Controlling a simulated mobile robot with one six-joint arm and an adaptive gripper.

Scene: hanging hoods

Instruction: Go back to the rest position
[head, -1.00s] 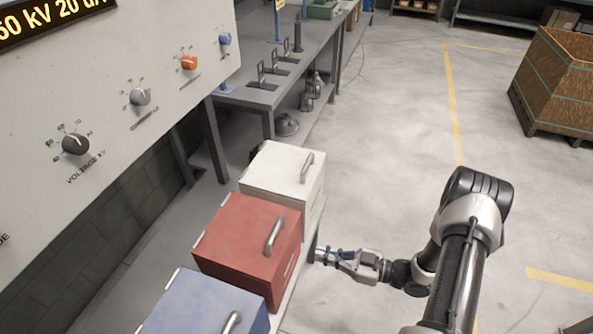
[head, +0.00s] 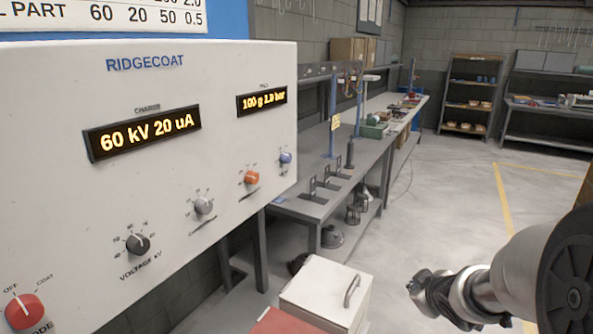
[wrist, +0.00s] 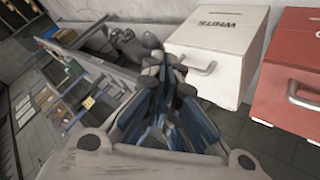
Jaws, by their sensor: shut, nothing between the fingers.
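My gripper (wrist: 165,75) shows in the wrist view, with its dark and blue fingers closed together and nothing between them. Beyond it are a white box (wrist: 215,45) with lettering on its lid and a red box (wrist: 298,85), each with a metal handle. My gripper appears apart from both boxes. The white box (head: 325,292) and a corner of the red box (head: 285,322) show at the bottom.
A RIDGECOAT control panel (head: 200,75) with knobs and lit displays stands at the left. A grey bench (head: 345,175) with upright brackets runs behind the boxes, with metal hoods (head: 332,237) on its lower shelf. Open floor (head: 450,200) lies to the right, with shelving (head: 468,95) far back.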

